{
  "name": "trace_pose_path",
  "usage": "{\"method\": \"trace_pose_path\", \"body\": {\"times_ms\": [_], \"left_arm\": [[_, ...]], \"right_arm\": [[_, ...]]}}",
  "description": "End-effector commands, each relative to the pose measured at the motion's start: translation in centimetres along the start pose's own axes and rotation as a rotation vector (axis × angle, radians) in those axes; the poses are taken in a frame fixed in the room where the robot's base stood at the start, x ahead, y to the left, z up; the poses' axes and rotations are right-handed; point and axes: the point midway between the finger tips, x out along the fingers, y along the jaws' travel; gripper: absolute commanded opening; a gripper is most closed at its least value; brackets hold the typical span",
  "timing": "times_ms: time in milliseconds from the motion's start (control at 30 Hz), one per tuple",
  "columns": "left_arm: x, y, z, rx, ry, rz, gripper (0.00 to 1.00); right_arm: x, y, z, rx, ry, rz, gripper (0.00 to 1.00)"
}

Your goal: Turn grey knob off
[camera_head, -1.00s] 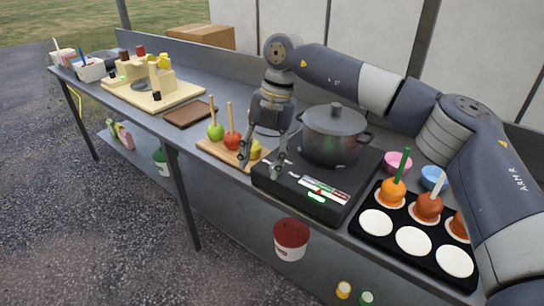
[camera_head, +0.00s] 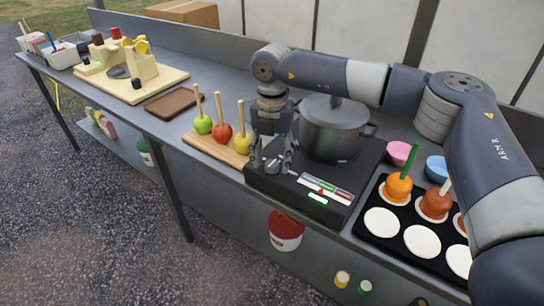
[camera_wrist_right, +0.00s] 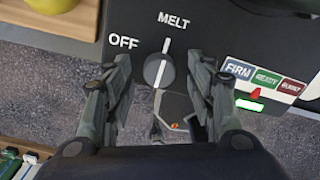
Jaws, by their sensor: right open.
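The grey knob (camera_wrist_right: 158,70) is on the dark face of the burner unit (camera_wrist_right: 215,22), with white labels OFF and MELT beside it. Its white pointer line points at MELT. In the head view the knob (camera_head: 272,166) shows between the fingertips. My right gripper (camera_wrist_right: 159,62) is open, with one finger on each side of the knob and visible gaps between; contact is not seen. In the head view my right gripper (camera_head: 272,160) points down at the unit's front left corner. My left gripper is not in view.
A lidded grey pot (camera_head: 333,128) stands on the burner behind my gripper. A wooden board (camera_head: 232,158) with apples on sticks lies close at left. A black tray (camera_head: 372,236) is at right.

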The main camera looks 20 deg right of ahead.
Motion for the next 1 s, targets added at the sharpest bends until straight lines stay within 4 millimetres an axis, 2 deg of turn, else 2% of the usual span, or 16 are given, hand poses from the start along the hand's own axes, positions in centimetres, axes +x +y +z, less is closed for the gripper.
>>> {"method": "trace_pose_path", "body": {"times_ms": [33, 133, 267, 367, 600, 767, 1000], "left_arm": [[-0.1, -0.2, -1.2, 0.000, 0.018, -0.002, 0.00], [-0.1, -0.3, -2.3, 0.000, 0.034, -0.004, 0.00], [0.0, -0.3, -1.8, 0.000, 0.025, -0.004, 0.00], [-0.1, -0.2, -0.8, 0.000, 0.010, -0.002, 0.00], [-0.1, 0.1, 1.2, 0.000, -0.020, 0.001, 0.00], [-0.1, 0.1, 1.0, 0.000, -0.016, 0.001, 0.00], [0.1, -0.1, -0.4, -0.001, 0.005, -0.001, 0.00]], "right_arm": [[0.3, 0.0, 0.0, 0.000, 0.001, 0.000, 0.51], [0.7, 0.0, 0.0, 0.000, 0.001, 0.001, 0.51], [0.8, 0.0, 0.0, 0.000, 0.001, 0.001, 0.51], [0.8, 0.0, 0.0, 0.000, 0.001, 0.001, 0.51], [0.8, 0.0, 0.0, 0.000, 0.001, 0.001, 0.05], [0.8, 0.0, 0.0, -0.002, 0.001, 0.001, 0.05], [0.9, 0.0, -0.1, -0.047, 0.001, 0.001, 0.05]]}}
